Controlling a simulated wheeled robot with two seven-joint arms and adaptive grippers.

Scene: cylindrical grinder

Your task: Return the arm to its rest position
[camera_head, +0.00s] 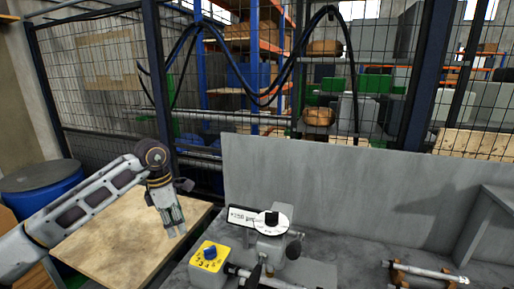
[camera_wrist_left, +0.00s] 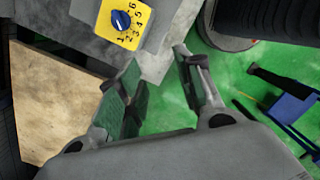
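My left arm (camera_head: 95,197) reaches in from the left in the head view, bent at a round joint with its gripper hanging down. My left gripper (camera_head: 176,230) is over or beside the wooden board, left of the grinder's yellow box. In the left wrist view the two fingers of this gripper (camera_wrist_left: 157,62) stand apart with nothing between them; green floor shows in the gap. My right arm and gripper are in neither view.
The yellow dial box (camera_head: 210,257) with a blue knob and the grinder's round dial (camera_head: 271,219) stand in front of a grey panel (camera_head: 350,185). A wooden board (camera_head: 125,250) lies at left, near a blue drum (camera_head: 42,185). A shaft (camera_head: 430,270) rests on supports at right.

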